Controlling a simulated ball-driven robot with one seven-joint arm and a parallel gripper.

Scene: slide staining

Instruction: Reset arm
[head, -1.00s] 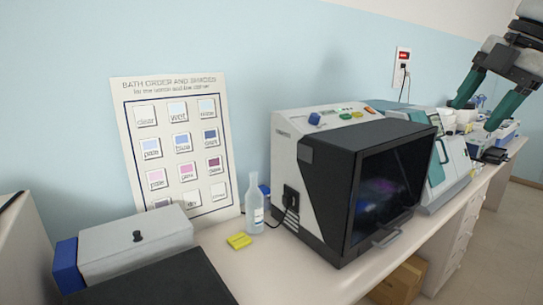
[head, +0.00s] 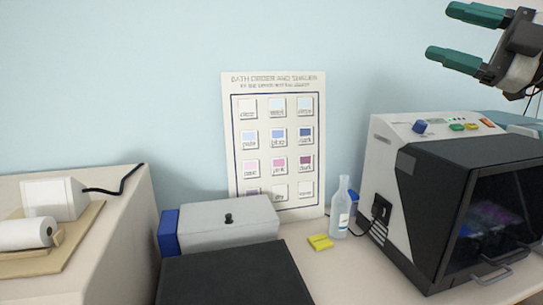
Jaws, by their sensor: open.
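My gripper (head: 438,31) is at the top right of the head view. Its two green fingers point left and stand wide apart, with nothing between them. It is in the air above the staining machine (head: 470,165), a white and black box with a dark glass front, and touches nothing that I can see. Most of my arm is outside the picture.
A grey box with a black knob (head: 225,222), a bottle (head: 340,208) and a yellow block (head: 320,242) stand on the bench, left of the machine. A shade chart (head: 238,150) leans at the wall. A black surface (head: 230,275) is in front. Paper roll (head: 25,234) at left.

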